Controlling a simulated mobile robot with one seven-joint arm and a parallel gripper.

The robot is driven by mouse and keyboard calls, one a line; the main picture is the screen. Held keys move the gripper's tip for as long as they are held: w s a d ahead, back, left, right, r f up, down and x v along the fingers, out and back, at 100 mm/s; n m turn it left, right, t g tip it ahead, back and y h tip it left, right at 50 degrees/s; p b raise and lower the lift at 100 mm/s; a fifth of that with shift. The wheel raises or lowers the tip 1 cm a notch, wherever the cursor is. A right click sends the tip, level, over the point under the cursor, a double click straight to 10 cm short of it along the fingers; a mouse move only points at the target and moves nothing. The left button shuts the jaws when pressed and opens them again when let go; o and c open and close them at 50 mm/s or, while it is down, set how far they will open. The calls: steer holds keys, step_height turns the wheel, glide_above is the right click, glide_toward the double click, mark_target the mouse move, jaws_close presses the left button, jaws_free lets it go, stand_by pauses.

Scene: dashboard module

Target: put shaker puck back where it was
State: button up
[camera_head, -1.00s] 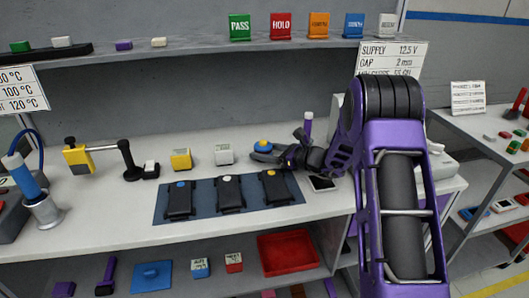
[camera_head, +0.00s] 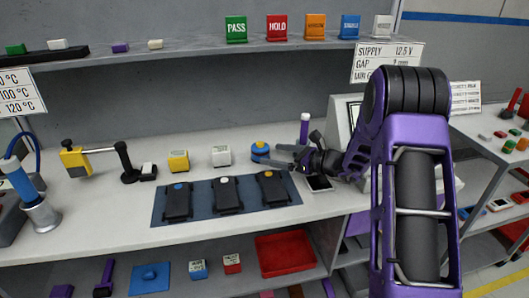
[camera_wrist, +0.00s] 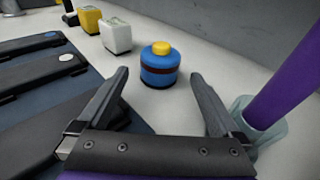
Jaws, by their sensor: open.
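The shaker puck appears to be the blue cylinder with a dark red band and yellow top. In the head view this puck (camera_head: 260,148) stands upright on the bench, right of the white block. In the wrist view the puck (camera_wrist: 159,68) stands just beyond my fingertips, centred between them and apart from both. My gripper (camera_wrist: 160,84) is open and empty, with its two dark fingers spread wide. In the head view my gripper (camera_head: 277,157) is low over the bench at the puck's right.
A yellow block (camera_head: 179,161) and a white block (camera_head: 221,156) stand left of the puck. A blue mat (camera_head: 204,214) with several black devices lies in front. A purple rod in a clear cup (camera_wrist: 262,128) stands close to my right finger.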

steer(key=v, duration=0.6)
steer(key=shift+s+d, duration=0.15)
steer(key=shift+d, duration=0.05)
